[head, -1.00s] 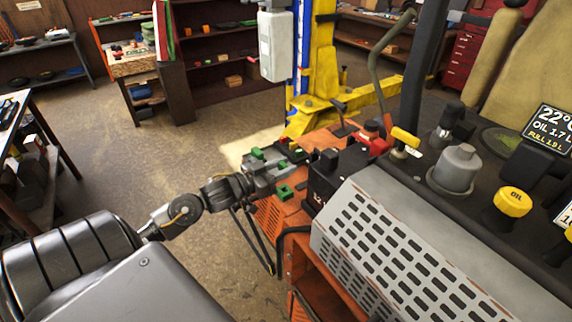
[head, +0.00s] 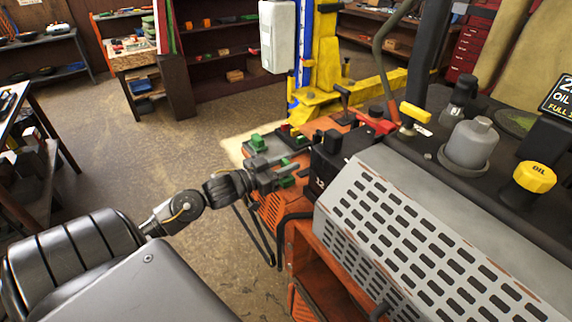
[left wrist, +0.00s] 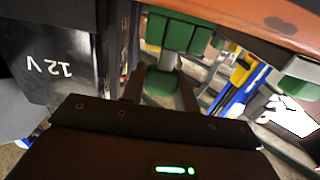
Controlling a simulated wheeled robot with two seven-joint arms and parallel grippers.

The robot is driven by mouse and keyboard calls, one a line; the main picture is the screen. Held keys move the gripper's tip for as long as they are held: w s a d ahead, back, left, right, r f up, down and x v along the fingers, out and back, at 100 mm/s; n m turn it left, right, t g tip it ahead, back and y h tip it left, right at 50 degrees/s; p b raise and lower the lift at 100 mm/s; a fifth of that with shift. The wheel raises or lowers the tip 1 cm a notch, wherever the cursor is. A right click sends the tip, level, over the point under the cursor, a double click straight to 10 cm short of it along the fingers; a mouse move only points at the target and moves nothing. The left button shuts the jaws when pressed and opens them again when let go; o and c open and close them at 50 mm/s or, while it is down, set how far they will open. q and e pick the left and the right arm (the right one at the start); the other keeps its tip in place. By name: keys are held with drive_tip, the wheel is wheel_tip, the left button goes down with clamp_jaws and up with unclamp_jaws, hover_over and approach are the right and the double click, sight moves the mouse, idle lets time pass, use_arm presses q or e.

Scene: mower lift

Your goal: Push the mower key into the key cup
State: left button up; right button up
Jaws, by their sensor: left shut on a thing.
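My left gripper (head: 284,177) is low over the orange mower deck, left of the black 12 V battery box. In the left wrist view its two dark fingers (left wrist: 160,88) are shut on a small green piece (left wrist: 160,82), with a grey stem visible just beyond it. Much of the held piece is hidden, and I cannot tell whether it is the mower key. I cannot identify the key cup for certain. A larger green block (left wrist: 182,30) is just beyond the fingers. My right gripper is not in view.
The black battery box (left wrist: 52,60) is close on the left in the wrist view. The grey perforated cover (head: 400,235) is right of my gripper. A green block (head: 258,143) sits behind it. A yellow lift (head: 326,65) stands behind. Floor at left is clear.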

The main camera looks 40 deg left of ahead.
use_arm(q)
drive_tip(key=shift+f, duration=0.3)
idle(0.4)
drive_tip(key=shift+f+b, duration=0.65)
drive_tip(key=shift+f, duration=0.3)
drive_tip(key=o, duration=1)
drive_tip(key=shift+o, duration=0.2)
drive_tip(key=b+v, duration=0.3)
drive_tip(key=v, duration=0.8)
drive_tip(key=shift+d, duration=0.1)
